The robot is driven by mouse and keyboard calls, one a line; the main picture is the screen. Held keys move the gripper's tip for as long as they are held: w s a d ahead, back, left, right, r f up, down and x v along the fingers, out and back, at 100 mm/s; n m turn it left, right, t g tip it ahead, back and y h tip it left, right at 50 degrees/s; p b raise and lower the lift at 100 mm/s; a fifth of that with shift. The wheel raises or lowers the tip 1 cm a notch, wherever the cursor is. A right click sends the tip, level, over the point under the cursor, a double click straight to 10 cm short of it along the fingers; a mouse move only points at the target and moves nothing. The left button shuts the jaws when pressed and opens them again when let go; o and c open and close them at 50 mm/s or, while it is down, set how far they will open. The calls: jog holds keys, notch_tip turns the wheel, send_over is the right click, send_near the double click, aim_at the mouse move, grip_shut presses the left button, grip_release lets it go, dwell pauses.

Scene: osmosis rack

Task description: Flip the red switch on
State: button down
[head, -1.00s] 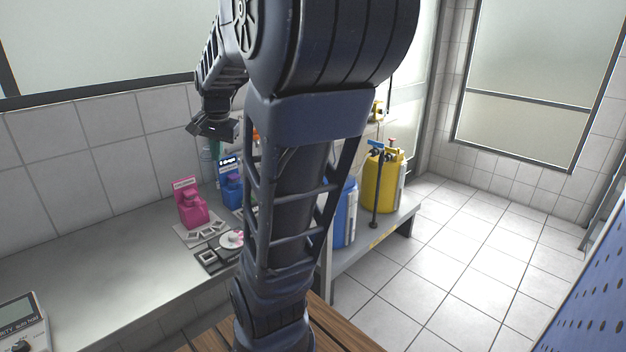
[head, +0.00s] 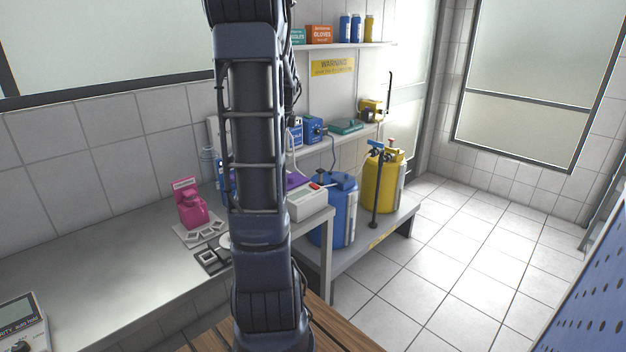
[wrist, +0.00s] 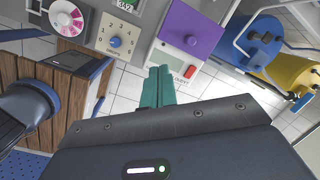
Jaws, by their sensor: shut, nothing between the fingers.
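The red switch (head: 315,186) sits on top of a white box (head: 306,206) at the right end of the bench in the head view. In the wrist view the red switch (wrist: 190,72) shows near the front edge of the same box, beside a purple block (wrist: 188,30) with a round knob. My gripper (wrist: 159,70) shows teal fingers pressed together and empty. Its tips appear just left of the switch, and I cannot tell the height gap. In the head view my arm hides the gripper. Which way the switch is tipped is too small to tell.
Left of the box in the wrist view are a panel with a blue knob (wrist: 115,42) and a pink-and-white dial (wrist: 66,17). A blue tank (head: 335,215) and a yellow tank (head: 383,182) stand on a low shelf. The tiled floor at right is clear.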

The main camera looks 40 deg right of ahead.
aim_at(312, 184)
jog(key=s+d+f+m, duration=0.1)
jog(key=d+f+m, duration=0.2)
jog(key=d, duration=0.4)
jog(key=s+d+f+m, duration=0.2)
jog(key=d+f+m, duration=0.1)
jog(key=d, duration=0.4)
jog(key=shift+s+d+f+m+g, duration=0.15)
jog(key=shift+d+m+g, duration=0.15)
jog(key=shift+m, duration=0.6)
jog(key=f, duration=0.4)
jog(key=w+f, duration=0.1)
jog(key=f, duration=0.4)
jog(key=w+f, duration=0.1)
jog(key=f, duration=0.4)
